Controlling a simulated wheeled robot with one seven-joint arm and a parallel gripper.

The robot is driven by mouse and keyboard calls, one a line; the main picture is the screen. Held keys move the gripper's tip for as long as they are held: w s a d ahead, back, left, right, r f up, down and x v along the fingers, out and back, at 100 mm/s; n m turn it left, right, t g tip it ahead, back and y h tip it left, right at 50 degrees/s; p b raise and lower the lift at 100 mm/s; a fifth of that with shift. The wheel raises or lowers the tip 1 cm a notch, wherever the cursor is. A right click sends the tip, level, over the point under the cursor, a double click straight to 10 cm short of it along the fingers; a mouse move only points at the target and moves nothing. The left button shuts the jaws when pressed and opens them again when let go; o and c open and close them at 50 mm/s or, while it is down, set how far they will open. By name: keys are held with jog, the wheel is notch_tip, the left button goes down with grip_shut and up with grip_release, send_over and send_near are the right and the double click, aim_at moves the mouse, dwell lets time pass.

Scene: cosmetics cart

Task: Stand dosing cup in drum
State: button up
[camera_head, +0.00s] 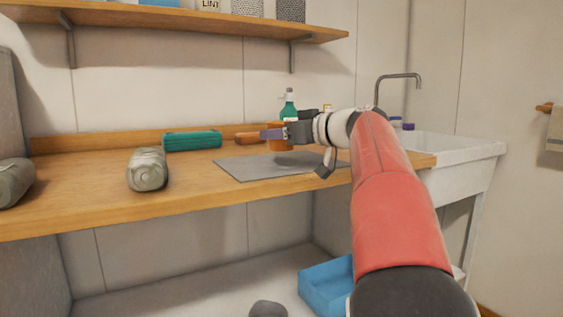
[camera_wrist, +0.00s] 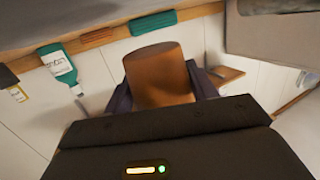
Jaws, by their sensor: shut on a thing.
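An orange-brown cup, which looks like the dosing cup (camera_wrist: 160,72), is between the two purple fingers of my gripper (camera_wrist: 162,88) in the wrist view. In the head view the cup (camera_head: 279,143) shows partly behind my gripper (camera_head: 272,134), above the grey mat on the counter. My gripper is shut on it. Whether the cup touches the mat is hard to tell. I cannot make out a drum in either view.
A grey mat (camera_head: 245,168) lies on the wooden counter (camera_head: 95,207). A rolled bundle (camera_head: 147,169), a teal object (camera_head: 192,140) and a green bottle (camera_head: 289,105) stand around it. A white sink (camera_head: 455,145) is at right. A blue bin (camera_head: 325,288) is below.

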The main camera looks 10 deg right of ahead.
jog(key=shift+f+b, duration=0.5)
jog(key=shift+f, duration=1.6)
jog(key=shift+f, duration=0.15)
jog(key=o, duration=1.1)
jog(key=shift+c, duration=0.2)
jog(key=b+v, duration=0.1)
jog(key=v, duration=1.1)
jog(key=shift+r, duration=0.2)
